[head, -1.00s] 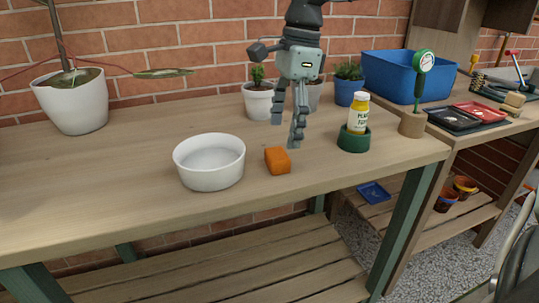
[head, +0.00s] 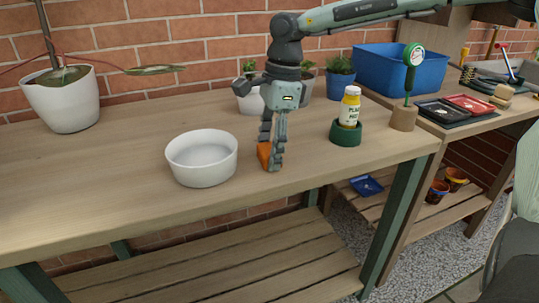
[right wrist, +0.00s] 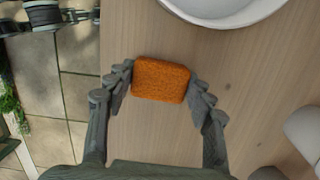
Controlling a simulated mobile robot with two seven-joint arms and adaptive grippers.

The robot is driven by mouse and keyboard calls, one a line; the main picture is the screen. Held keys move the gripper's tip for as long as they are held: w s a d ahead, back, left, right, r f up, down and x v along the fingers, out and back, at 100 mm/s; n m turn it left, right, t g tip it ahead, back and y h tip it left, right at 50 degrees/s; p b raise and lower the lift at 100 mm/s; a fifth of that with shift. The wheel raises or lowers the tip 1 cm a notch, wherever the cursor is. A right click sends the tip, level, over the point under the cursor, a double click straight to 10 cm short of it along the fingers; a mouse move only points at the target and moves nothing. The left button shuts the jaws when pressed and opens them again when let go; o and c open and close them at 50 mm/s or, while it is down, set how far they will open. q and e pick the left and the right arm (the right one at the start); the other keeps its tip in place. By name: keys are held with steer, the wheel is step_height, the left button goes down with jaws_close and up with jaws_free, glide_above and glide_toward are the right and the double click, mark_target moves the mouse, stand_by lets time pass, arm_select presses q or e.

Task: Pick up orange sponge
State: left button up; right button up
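The orange sponge (head: 264,153) is on the wooden table, just right of the white bowl, partly hidden by my right gripper. In the right wrist view the orange sponge (right wrist: 161,79) is a rough-textured block between the two fingers. My right gripper (head: 270,164) points down over the sponge. The fingers of my right gripper (right wrist: 161,84) lie against its two opposite sides, with no clear gap. The sponge looks to be at table height. I cannot see my left gripper.
The white bowl (head: 202,177) stands close left of the sponge. Potted plants (head: 340,78) are behind. The table's front edge is near; its left part is clear.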

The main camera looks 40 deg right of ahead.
steer(key=c, duration=0.3)
steer(key=shift+c, duration=0.2)
steer(key=shift+r, duration=0.1)
step_height(320, 180, up, 16)
step_height(320, 180, up, 12)
steer(key=p, duration=0.1)
glide_above(269, 148)
arm_select(q)
step_height(269, 148, down, 3)
steer(key=shift+w+d+r, duration=0.1)
steer(key=shift+w+d, duration=0.05)
arm_select(e)
steer(key=shift+s, duration=0.1)
steer(key=shift+o, duration=1.4)
steer(key=c, duration=0.4)
